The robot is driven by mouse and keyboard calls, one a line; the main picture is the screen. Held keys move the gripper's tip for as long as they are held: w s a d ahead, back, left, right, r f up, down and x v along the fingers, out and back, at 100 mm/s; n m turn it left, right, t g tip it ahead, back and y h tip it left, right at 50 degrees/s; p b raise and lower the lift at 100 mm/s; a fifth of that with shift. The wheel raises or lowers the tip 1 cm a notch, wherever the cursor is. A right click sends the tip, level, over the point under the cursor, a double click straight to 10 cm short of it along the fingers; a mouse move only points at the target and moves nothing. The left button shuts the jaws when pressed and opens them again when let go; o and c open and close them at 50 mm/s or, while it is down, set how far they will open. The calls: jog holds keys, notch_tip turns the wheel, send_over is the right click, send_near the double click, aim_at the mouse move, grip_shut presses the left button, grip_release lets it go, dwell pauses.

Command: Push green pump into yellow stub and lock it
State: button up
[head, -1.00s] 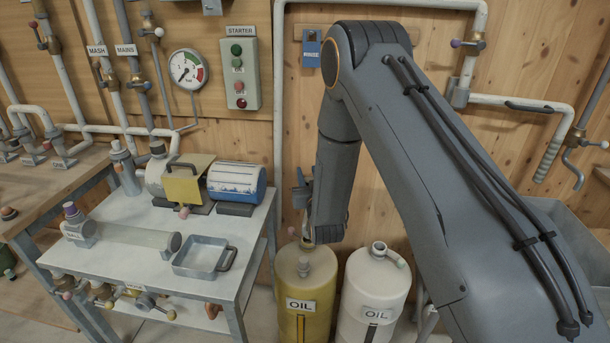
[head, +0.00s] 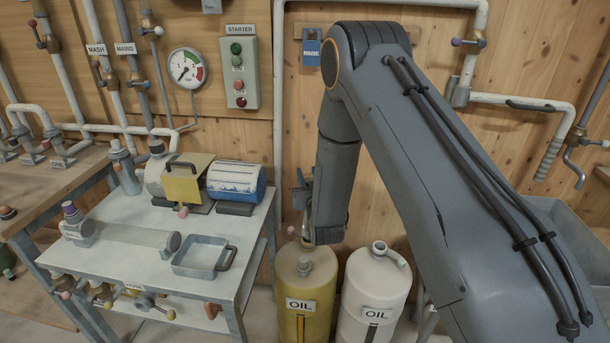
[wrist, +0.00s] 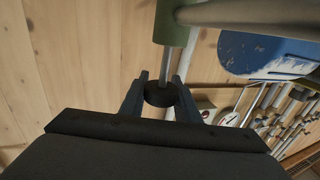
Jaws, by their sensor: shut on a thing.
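The green pump (wrist: 177,28) shows at the top of the wrist view as a green cylinder with a thin metal rod coming from its end. The rod ends in a black knob (wrist: 160,94). My gripper (wrist: 159,88) is shut on this knob, with one dark finger on each side. In the head view my arm hides most of the gripper, above the yellow oil drum (head: 318,277), and I cannot make out the pump there. I cannot make out a yellow stub for certain. A pale olive pipe (wrist: 245,12) crosses beside the pump's body.
A white oil drum (head: 375,290) stands right of the yellow one. A metal table (head: 130,262) on the left carries a blue-and-white cylinder (head: 236,180), a long pale tube (head: 130,235) and a grey tray (head: 197,258). The wooden wall with pipes is close behind.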

jog(key=shift+f+b, duration=1.45)
jog(key=shift+f, duration=0.5)
grip_shut()
dwell(1.8)
jog(key=o, duration=1.2)
grip_release()
jog(key=shift+o, duration=0.2)
jog(key=s+b, duration=0.1)
jog(key=s, duration=0.6)
jog(key=shift+s+d+b, duration=0.35)
jog(key=shift+s+d, duration=0.05)
